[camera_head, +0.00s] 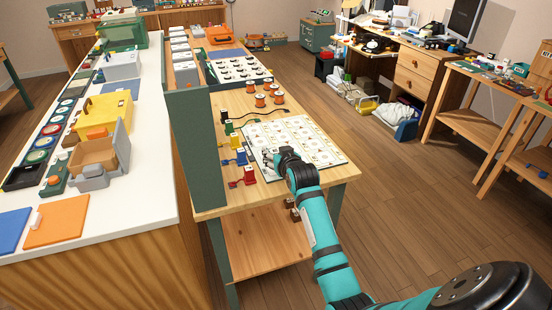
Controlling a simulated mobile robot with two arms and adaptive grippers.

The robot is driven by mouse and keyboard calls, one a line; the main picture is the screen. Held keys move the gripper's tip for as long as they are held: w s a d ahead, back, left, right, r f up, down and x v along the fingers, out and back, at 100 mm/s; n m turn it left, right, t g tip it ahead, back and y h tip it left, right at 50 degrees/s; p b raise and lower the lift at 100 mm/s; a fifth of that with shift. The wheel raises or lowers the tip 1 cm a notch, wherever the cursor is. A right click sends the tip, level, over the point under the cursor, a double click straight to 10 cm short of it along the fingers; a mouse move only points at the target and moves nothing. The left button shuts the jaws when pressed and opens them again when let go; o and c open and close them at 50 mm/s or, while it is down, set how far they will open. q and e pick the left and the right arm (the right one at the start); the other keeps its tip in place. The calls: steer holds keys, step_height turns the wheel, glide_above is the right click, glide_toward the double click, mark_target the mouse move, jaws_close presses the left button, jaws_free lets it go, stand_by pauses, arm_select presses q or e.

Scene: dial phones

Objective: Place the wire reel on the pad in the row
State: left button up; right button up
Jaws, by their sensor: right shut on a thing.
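My right gripper (271,158) is low over the left edge of a white sheet with printed round marks (300,139) on the wooden bench. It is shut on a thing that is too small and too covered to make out. Several copper-orange wire reels (260,100) stand behind the sheet. Left of the sheet is a row of small coloured pieces: red (249,176), blue (241,157), yellow (235,142) and darker ones behind. I cannot tell which spot is the pad. My left gripper is out of view.
A green upright panel (189,145) borders the bench on the left. Beyond it a white counter (148,165) holds boxes and trays. A black cable (246,117) lies behind the sheet. A tray with round dark parts (240,69) stands farther back. Floor is open to the right.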

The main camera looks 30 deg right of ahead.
steer(key=shift+w+d+f, duration=0.1)
steer(key=shift+w+d, duration=0.2)
steer(key=shift+w, duration=0.3)
steer(key=shift+w+d, duration=0.3)
steer(key=shift+w, duration=0.25)
steer(key=shift+w+f, duration=0.15)
steer(key=shift+f, duration=1.65)
steer(key=shift+f, duration=0.2)
steer(key=o, duration=1.2)
steer(key=shift+r, duration=0.1)
